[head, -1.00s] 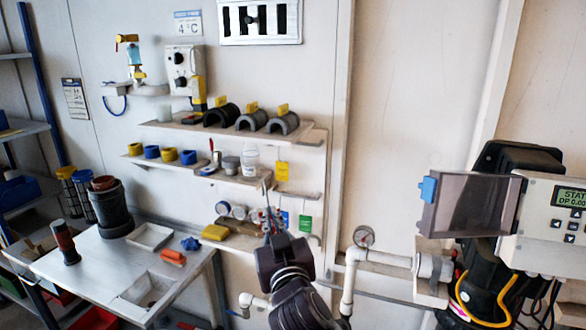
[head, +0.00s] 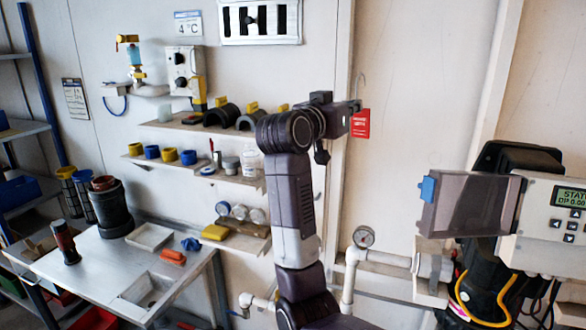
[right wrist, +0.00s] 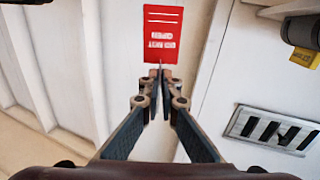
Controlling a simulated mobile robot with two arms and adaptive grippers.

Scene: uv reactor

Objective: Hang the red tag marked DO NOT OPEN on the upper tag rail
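The red tag (head: 361,123) hangs at the fingertips of my right gripper (head: 355,105), in front of the pale wall, with a thin hook rising above it. In the right wrist view, the tag (right wrist: 163,33) lies just beyond the fingertips (right wrist: 158,75), its white lettering upside down. The fingers are closed together on its thin hook wire. No tag rail can be made out clearly; my right arm covers the right ends of the shelves. My left gripper is not in view.
Wall shelves hold dark half-round clamps (head: 222,115) and yellow and blue rings (head: 169,155). A workbench (head: 85,262) stands at lower left. A pressure gauge (head: 364,237) on white piping and a control box (head: 560,222) are at right.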

